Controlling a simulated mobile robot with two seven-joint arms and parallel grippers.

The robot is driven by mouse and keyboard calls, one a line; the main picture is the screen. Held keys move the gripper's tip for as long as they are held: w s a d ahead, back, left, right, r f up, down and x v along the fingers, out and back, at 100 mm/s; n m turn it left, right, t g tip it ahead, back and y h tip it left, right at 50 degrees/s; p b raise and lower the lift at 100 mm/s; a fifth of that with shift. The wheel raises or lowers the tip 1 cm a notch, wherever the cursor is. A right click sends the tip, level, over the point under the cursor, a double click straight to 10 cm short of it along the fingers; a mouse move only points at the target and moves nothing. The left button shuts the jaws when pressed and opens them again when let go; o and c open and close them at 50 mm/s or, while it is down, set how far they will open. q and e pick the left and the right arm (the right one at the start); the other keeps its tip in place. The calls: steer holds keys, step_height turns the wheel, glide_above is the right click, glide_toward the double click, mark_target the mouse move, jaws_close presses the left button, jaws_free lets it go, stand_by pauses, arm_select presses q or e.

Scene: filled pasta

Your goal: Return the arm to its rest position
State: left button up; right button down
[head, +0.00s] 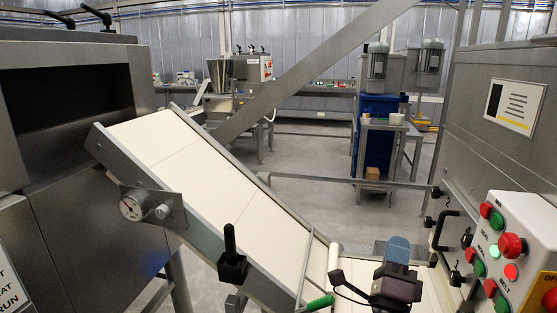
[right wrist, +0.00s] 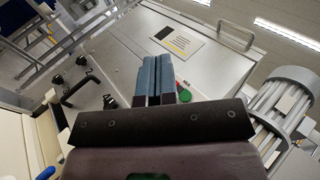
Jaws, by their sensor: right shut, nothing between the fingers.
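My right gripper (head: 398,248) shows at the bottom of the head view, right of the conveyor's lower end. Its blue fingers are together with nothing between them. The gripper appears apart from the cabinet. My left gripper is in neither view.
A white inclined conveyor (head: 190,155) with a gauge and black lever fills the middle left. A control box (head: 510,245) with red and green buttons stands at right, on a steel cabinet (head: 485,120) with black handles. Open floor (head: 310,190) lies behind.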

steer(key=s+a+f+n+g+y, duration=0.1)
steer(key=s+f+n+g+y, duration=0.2)
steer(key=f+n+y, duration=0.6)
steer(key=s+a+f+n+g+y, duration=0.1)
steer(key=s+f+n+g+y, duration=0.25)
steer(key=f+n, duration=1)
steer(key=s+d+f+n+g+h, duration=0.1)
steer(key=s+d+f+g, duration=0.1)
steer(key=s+f, duration=0.4)
steer(key=s+d+f+n+g+h, duration=0.1)
steer(key=s+d+f, duration=0.4)
steer(key=s, duration=0.6)
steer(key=f+n+g, duration=0.1)
steer(key=g, duration=0.1)
steer(key=shift+s+f+g, duration=0.35)
steer(key=shift+d, duration=0.1)
